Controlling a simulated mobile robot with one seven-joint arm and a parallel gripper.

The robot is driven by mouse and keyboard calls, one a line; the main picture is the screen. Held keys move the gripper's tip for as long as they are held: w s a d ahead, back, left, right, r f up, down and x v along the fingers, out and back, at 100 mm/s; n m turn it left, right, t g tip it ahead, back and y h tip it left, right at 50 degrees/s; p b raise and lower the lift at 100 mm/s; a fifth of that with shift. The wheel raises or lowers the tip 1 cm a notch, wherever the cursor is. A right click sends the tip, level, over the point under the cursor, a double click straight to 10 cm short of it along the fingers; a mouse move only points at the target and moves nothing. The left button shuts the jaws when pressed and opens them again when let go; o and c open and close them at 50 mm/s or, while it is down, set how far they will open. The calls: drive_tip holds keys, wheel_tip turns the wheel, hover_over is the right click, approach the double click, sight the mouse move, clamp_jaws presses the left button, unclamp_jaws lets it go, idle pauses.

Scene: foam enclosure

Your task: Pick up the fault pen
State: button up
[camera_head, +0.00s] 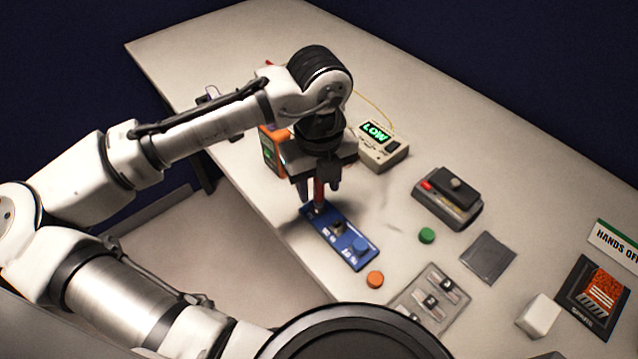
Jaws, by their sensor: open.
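A red upright pen-like piece (318,192) stands at the far left end of a blue panel (350,256); I take it to be the fault pen. My gripper (318,188) points down over that end of the panel. Its two dark fingers are open, one on each side of the red piece. I cannot tell whether either finger touches it. The upper part of the red piece is hidden by the gripper. The blue panel also bears a blue round knob (360,244) and a small dark switch.

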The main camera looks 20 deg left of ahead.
clamp_jaws()
idle(0.4)
